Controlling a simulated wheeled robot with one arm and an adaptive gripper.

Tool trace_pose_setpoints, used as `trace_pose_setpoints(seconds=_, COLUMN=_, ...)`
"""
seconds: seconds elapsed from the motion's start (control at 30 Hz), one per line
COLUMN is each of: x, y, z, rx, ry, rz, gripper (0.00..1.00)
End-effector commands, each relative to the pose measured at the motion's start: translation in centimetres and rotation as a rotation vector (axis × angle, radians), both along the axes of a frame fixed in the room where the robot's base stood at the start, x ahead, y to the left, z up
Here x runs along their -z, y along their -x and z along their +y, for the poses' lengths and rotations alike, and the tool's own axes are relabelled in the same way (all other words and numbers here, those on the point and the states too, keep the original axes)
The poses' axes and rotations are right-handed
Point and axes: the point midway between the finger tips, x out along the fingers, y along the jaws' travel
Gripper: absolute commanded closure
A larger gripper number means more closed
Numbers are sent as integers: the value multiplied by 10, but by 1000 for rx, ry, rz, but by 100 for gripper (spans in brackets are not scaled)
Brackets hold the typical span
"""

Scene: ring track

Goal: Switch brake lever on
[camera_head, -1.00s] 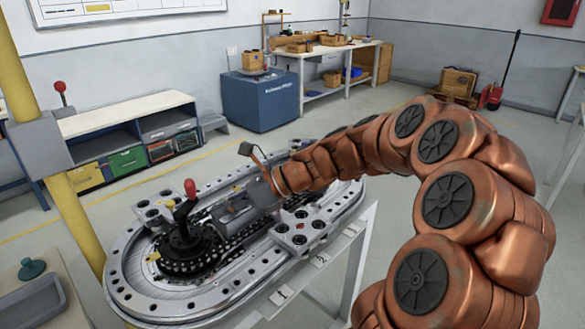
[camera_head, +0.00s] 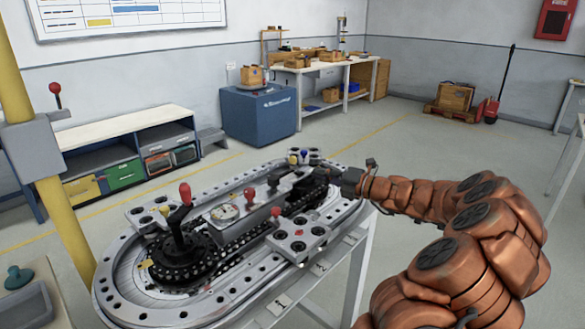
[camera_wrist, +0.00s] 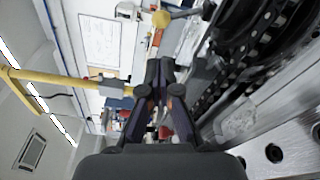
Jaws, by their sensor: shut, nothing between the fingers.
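The ring track (camera_head: 115,283) stands on a grey frame. A red-knobbed lever (camera_head: 185,195) rises from its black hub at the left end. A second red-knobbed lever (camera_head: 55,92) sits on a grey box on the yellow post. A small red knob (camera_head: 249,193) stands mid-track, and a yellow knob (camera_head: 293,160) and a blue knob (camera_head: 304,154) stand near the far end. No label shows which is the brake lever. My gripper (camera_head: 318,177) is shut and empty over the track's right part. In the wrist view its fingertips (camera_wrist: 160,66) point near a yellow ball knob (camera_wrist: 160,19).
A metal block with holes (camera_head: 300,235) rises on the track's front side. The yellow post (camera_head: 66,225) and a grey tray (camera_head: 30,305) are at the left. Shelving (camera_head: 120,135), a blue cabinet (camera_head: 258,115) and a workbench (camera_head: 325,68) stand behind. Floor beyond the track is open.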

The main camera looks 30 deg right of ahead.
Motion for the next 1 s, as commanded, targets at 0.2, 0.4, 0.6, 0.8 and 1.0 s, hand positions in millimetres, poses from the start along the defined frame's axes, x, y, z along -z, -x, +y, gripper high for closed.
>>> trace_pose_setpoints(seconds=0.2, x=1, y=-11, z=6, rx=-4, ry=1, rz=0, gripper=100)
trace_pose_setpoints(seconds=0.4, x=2, y=-37, z=15, rx=-5, ry=3, rz=2, gripper=100)
trace_pose_setpoints(seconds=0.6, x=4, y=-64, z=26, rx=-2, ry=2, rz=2, gripper=100)
trace_pose_setpoints(seconds=0.8, x=5, y=-84, z=34, rx=-4, ry=1, rz=1, gripper=100)
trace_pose_setpoints(seconds=1.0, x=4, y=-93, z=37, rx=-2, ry=1, rz=-1, gripper=100)
